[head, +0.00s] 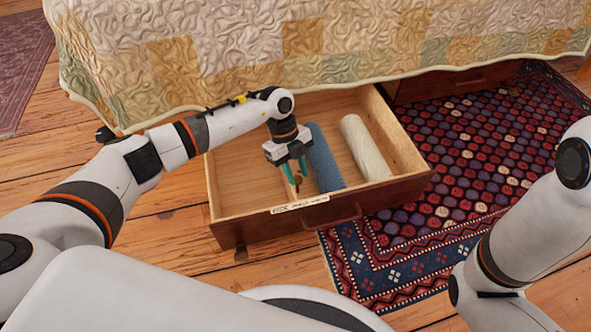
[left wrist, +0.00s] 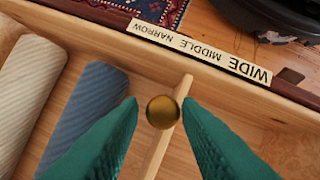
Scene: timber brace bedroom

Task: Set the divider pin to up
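An open wooden drawer (head: 236,225) stands out from under the bed. In the left wrist view, a round brass pin knob (left wrist: 163,112) sits over a thin wooden divider (left wrist: 168,150). A small brass piece also shows below the gripper in the head view (head: 297,181). My left gripper (head: 293,171) points down into the drawer. Its green fingers (left wrist: 160,108) stand apart on either side of the knob, with a visible gap at least on the left. A label strip (left wrist: 200,47) on the drawer front reads WIDE, MIDDLE, NARROW. My right gripper is out of view.
A blue roll (head: 323,160) and a cream roll (head: 365,148) lie in the drawer, right of my left gripper in the head view. The quilted bed (head: 300,45) overhangs the back. A patterned rug (head: 470,150) lies on the right.

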